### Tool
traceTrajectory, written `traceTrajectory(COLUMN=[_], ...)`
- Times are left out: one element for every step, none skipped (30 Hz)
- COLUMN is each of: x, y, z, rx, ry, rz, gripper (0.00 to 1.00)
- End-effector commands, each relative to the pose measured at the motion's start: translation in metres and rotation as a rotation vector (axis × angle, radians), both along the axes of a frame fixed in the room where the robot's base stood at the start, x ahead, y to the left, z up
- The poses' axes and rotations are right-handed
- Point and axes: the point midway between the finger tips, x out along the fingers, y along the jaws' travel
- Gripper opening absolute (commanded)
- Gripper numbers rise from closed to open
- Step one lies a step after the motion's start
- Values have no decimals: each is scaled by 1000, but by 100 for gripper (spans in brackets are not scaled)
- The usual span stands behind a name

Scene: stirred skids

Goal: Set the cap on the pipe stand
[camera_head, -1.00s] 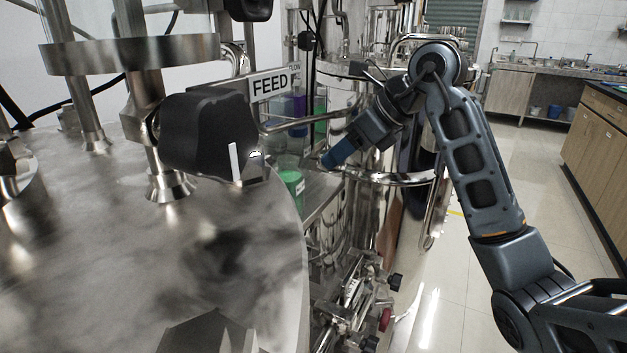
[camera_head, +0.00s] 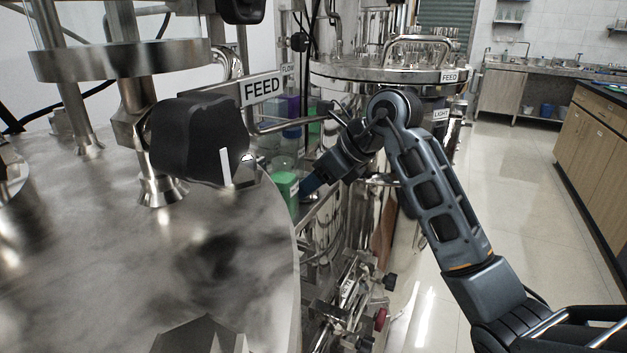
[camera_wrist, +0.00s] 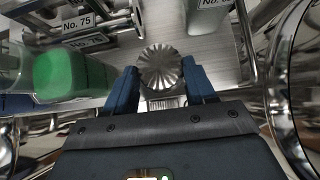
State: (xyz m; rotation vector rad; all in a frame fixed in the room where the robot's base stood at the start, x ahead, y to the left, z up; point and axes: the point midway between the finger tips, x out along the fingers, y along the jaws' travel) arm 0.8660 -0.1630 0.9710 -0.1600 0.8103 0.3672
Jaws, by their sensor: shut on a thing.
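In the wrist view the cap (camera_wrist: 162,68) is a round, silvery piece with a ridged, fluted face. It sits between the blue fingers of my gripper (camera_wrist: 161,80), which is shut on it. In the head view my gripper (camera_head: 308,187) points down and left beside a green-filled container, and the cap cannot be made out there. I cannot tell for sure which part is the pipe stand; metal tubes and plates labelled No. 75 (camera_wrist: 78,22) show at the top left of the wrist view.
The green container (camera_head: 284,188) stands close to the fingers; it also shows left of them in the wrist view (camera_wrist: 72,74). A large steel vessel lid with a black knob (camera_head: 200,140) fills the left. A FEED sign (camera_head: 263,88) and shiny pipework crowd the arm. Open floor lies right.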

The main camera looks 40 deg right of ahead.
Motion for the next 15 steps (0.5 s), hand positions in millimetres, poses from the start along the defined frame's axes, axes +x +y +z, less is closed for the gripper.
traceTrajectory(x=[0, 0, 0, 0, 0, 0, 0, 0, 0, 0, 0, 0, 0, 0, 0], y=[0, 0, 0, 0, 0, 0, 0, 0, 0, 0, 0, 0, 0, 0, 0], z=[-2, -3, -4, -4, -3, -3, -3, -3, -3, -3, -3, -3, -3, -3, -3], rx=[0, 0, 0, 0, 0, 0, 0, 0, 0, 0, 0, 0, 0, 0, 0], ry=[0, 0, 0, 0, 0, 0, 0, 0, 0, 0, 0, 0, 0, 0, 0], rz=[0, 0, 0, 0, 0, 0, 0, 0, 0, 0, 0, 0, 0, 0, 0], gripper=[19, 19, 19, 56, 59, 63, 66, 68, 72, 75, 78, 81, 81, 81, 81])
